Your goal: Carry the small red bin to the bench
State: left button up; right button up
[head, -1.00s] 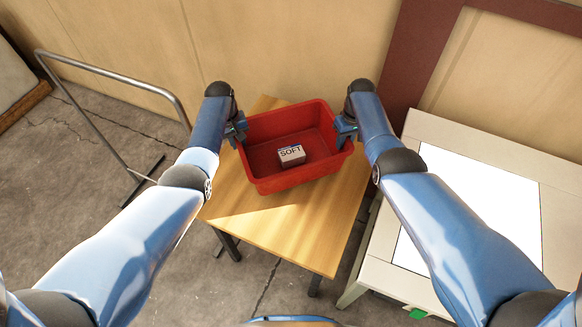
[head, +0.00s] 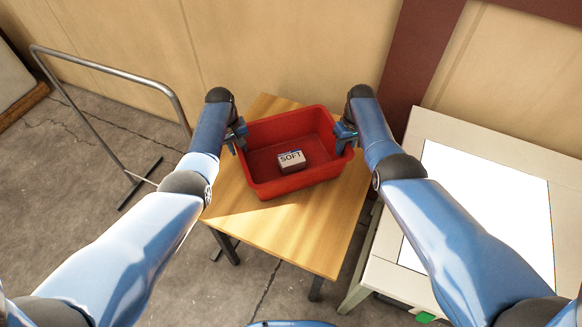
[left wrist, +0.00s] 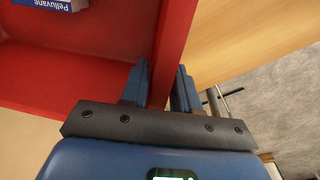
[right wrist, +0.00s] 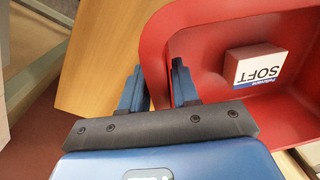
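The small red bin (head: 262,190) is upright over the wooden table (head: 290,240), with a small white box marked SOFT (head: 291,161) inside. I cannot tell whether its base touches the table. My left gripper (head: 238,136) is shut on the bin's left wall; the left wrist view shows its fingers (left wrist: 162,88) on both sides of that red wall. My right gripper (head: 346,134) is shut on the bin's right wall, with one finger (right wrist: 158,88) inside and one outside. A pale bench-like table (head: 402,283) with a bright white top panel stands at the right.
A grey metal rail frame (head: 110,72) stands on the floor at the left. A tan wall (head: 290,50) with a dark red post (head: 408,65) is behind the table. A narrow gap separates the wooden table from the pale one. Cracked concrete floor lies at the left and front.

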pick_arm(q)
jog(key=shift+o, duration=1.3)
jog(key=shift+r, duration=0.1)
pick_arm(e)
jog(key=shift+o, duration=1.3)
jog(key=shift+w+d+r, duration=0.1)
jog(key=shift+r, duration=0.75)
pick_arm(q)
notch_tip(320, 180, up, 12)
jog(key=a, duration=0.1)
jog(key=shift+s, duration=0.2)
pick_arm(e)
notch_tip(320, 180, up, 10)
jog(key=shift+d+r, duration=0.2)
jog(key=shift+d, duration=0.25)
jog(key=shift+w, duration=0.1)
